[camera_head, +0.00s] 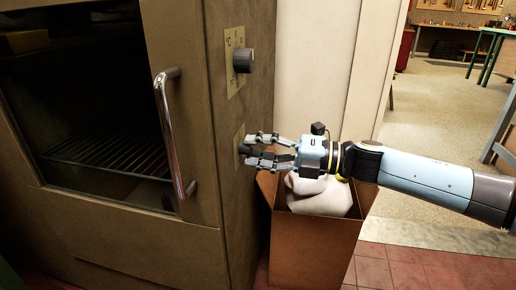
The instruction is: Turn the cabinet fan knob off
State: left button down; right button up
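The cabinet (190,255) is a brown oven-like box filling the left side. On its right side panel is an upper dark round knob (243,61) on a pale plate marked °C. A second pale plate (239,136) sits lower on the same panel, mostly behind my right gripper (250,151). Any knob on this lower plate is hidden or cannot be told from the dark fingers. My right gripper reaches in from the right, its fingertips close to the lower plate. Whether the fingers touch or hold anything is unclear. My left gripper is not in view.
The cabinet door has a chrome bar handle (174,135), and a wire rack (115,155) shows inside. A brown open bin (315,250) with a white bag (320,197) stands directly below my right gripper. Open floor (435,115) and a green-legged table (490,50) lie beyond at right.

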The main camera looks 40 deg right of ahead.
jog(key=shift+o, duration=1.3)
jog(key=v, duration=1.2)
